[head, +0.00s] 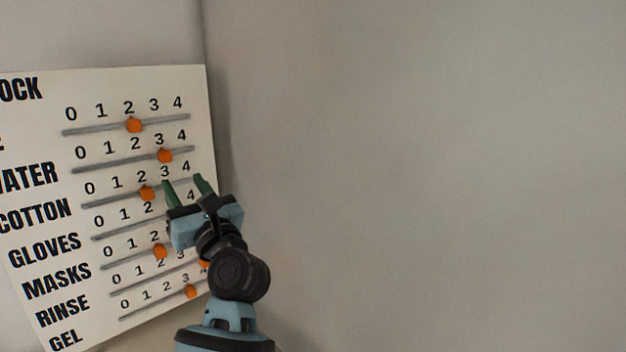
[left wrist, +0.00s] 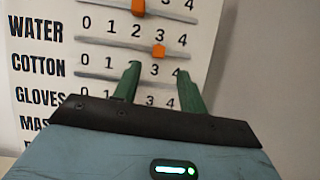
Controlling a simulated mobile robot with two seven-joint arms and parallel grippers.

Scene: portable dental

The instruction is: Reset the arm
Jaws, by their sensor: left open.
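My left gripper (head: 184,181) is open and empty, its two green fingers pointing at the white stock board (head: 40,110). In the left wrist view its fingers (left wrist: 158,72) are spread over the right part of the COTTON row, and the left finger hides part of that row. The gripper covers parts of the lower rows in the head view. I cannot tell whether the fingertips touch the board. An orange slider (head: 165,156) sits near 3; it also shows in the left wrist view (left wrist: 159,51) on the WATER row. My right gripper is not in view.
Other orange sliders show on the board: one (head: 134,125) near 2 on the top row, one (head: 147,193) near 2 just left of the fingers, and one (head: 191,291) on the lowest row. The plain wall (head: 430,150) to the right is clear.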

